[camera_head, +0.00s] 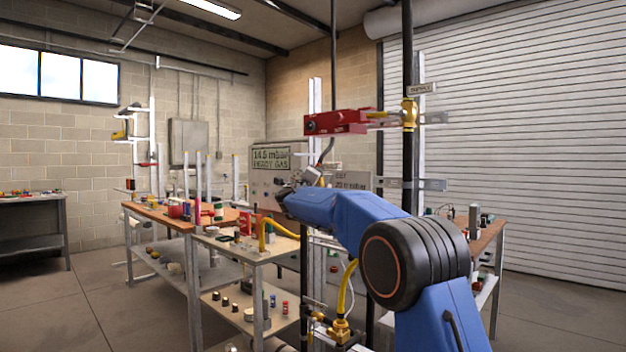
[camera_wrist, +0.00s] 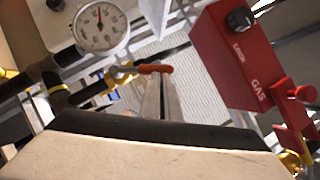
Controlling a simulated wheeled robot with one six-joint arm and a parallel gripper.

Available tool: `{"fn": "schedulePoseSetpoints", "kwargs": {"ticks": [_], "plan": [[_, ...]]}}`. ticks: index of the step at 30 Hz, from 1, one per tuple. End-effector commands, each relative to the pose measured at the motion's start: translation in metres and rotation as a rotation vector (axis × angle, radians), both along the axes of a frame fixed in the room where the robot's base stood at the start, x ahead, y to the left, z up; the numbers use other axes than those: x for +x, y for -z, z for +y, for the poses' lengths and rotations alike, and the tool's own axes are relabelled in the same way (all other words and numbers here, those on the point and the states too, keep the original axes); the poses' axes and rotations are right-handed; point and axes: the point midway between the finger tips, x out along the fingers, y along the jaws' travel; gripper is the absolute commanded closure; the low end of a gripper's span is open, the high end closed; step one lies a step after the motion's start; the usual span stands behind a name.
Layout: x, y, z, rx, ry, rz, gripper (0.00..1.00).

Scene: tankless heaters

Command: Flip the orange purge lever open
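The orange purge lever (camera_wrist: 156,69) shows in the wrist view, lying roughly level on a small brass valve (camera_wrist: 122,72) on a dark pipe. My gripper (camera_wrist: 160,80) points at it, its two grey fingers close together with only a thin dark line between them. The fingertips overlap the lever's lower edge in the picture; I cannot tell whether they touch it. In the head view my gripper (camera_head: 284,192) is at the end of my blue arm, in front of the grey panel. I cannot make out the lever there.
A round pressure gauge (camera_wrist: 101,25) is left of the lever, and a red gas box (camera_wrist: 236,55) is to its right; the box also shows in the head view (camera_head: 338,122). A cluttered bench (camera_head: 250,250) stands below. A yellow hose (camera_head: 346,288) hangs near my arm.

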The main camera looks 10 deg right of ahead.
Motion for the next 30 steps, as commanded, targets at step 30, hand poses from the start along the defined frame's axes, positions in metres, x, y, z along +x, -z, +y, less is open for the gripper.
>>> {"fn": "schedulePoseSetpoints", "kwargs": {"ticks": [30], "plan": [[0.021,-0.025,0.012,0.002,0.001,-0.004,1.0]]}}
